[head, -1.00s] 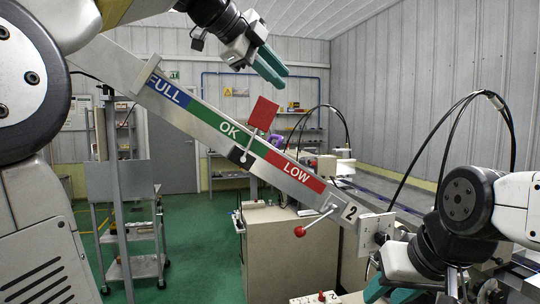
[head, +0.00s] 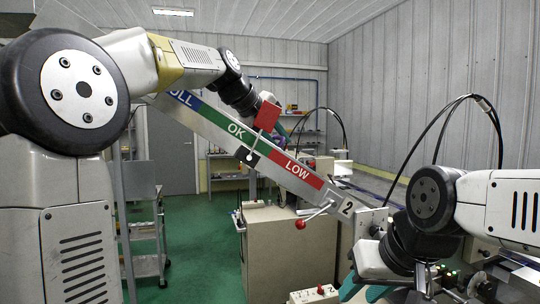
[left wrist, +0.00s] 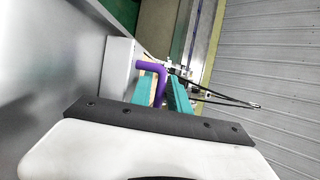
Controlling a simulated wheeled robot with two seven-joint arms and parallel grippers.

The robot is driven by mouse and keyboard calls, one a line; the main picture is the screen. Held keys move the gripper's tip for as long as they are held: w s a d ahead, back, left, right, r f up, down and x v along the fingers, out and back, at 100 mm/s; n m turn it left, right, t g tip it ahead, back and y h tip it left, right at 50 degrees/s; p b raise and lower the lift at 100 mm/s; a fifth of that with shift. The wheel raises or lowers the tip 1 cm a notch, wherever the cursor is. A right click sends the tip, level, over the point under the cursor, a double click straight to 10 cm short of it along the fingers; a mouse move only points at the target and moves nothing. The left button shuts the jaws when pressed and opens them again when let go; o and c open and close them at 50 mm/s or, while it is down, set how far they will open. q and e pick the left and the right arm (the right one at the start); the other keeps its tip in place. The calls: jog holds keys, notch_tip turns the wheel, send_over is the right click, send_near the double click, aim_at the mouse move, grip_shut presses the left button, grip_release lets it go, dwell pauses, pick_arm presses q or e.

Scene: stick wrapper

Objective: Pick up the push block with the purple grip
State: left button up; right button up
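The purple grip (left wrist: 150,66) shows in the left wrist view as a bent bar beside a pale block (left wrist: 119,66), which appears to be the push block. My left gripper (left wrist: 164,79) has its teal fingers apart, with part of the purple bar between them; contact is unclear. In the head view my left gripper (head: 286,130) is mostly hidden behind the gauge beam and red flag, and I cannot make out the purple grip there. My right gripper (head: 352,288) is low at the right, its fingers partly cut off by the frame's bottom edge.
A cabinet (head: 285,255) stands below. Green floor is open at the left.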

pick_arm(q)
jog(key=shift+x, duration=1.05)
grip_shut()
jog(key=shift+r, duration=0.1)
dwell(0.5)
